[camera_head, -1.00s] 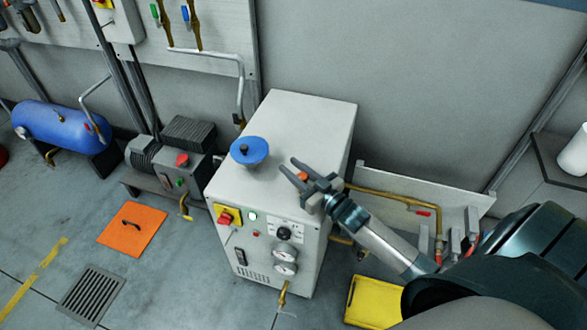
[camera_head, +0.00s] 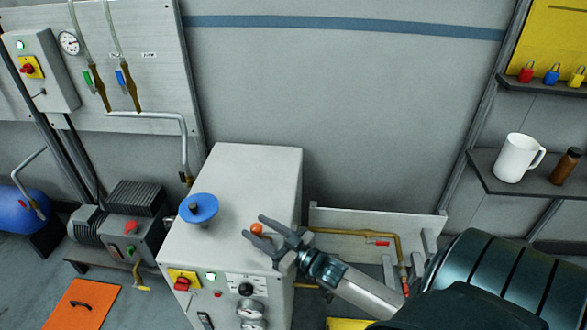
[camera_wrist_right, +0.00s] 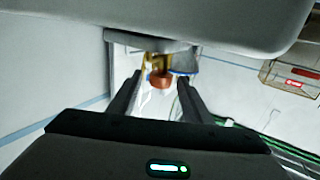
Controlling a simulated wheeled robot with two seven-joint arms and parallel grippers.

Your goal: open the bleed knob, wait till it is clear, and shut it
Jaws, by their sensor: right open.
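The bleed knob appears to be the small orange knob (camera_head: 257,229) on top of the white cabinet (camera_head: 258,165). It also shows in the right wrist view (camera_wrist_right: 161,80), between my two fingers. My right gripper (camera_head: 253,227) is open over the cabinet top, its fingertips on either side of the knob in the picture. I cannot tell whether a finger touches it. A blue dish (camera_head: 200,209) with a dark centre sits on the cabinet top left of the knob. Its edge shows behind the knob in the wrist view. My left gripper is not in view.
A brass pipe (camera_head: 352,231) runs behind my right arm. A white mug (camera_head: 518,157) stands on the right shelf. The cabinet top's rear is clear.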

